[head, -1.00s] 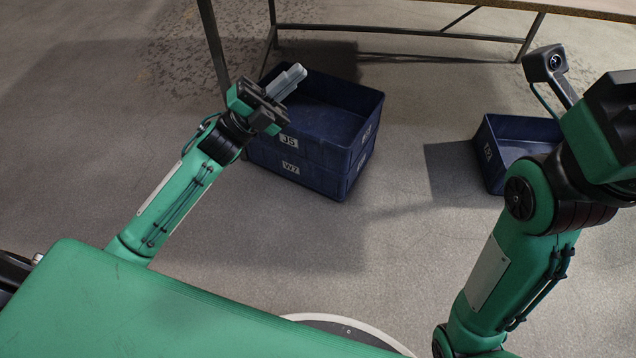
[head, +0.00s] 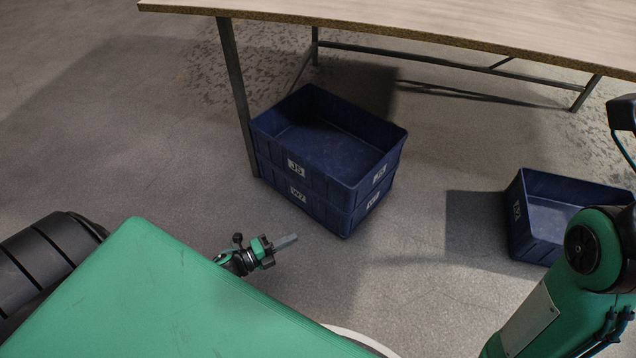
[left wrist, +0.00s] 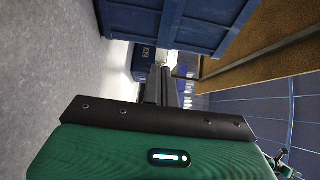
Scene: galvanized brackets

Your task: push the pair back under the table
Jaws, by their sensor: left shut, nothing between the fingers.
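The pair is two dark blue open crates stacked on the floor. The upper crate (head: 297,165) has a white label and looks empty; the lower crate (head: 299,195) has one reading W7. They stand close beside the table's front left leg (head: 236,95), below the wooden table (head: 400,27) in the head view. I cannot tell whether they touch the leg. My left gripper (head: 288,241) is shut and empty, low in front of the stack and apart from it. In the left wrist view its fingers (left wrist: 164,85) are together, with blue crate walls (left wrist: 205,20) beyond. My right gripper is out of view.
Another blue crate (head: 525,225) stands on the floor at the right, close to my right arm. It seems to show in the left wrist view (left wrist: 145,60). Grey floor is clear between it and the stack, and left of the table leg.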

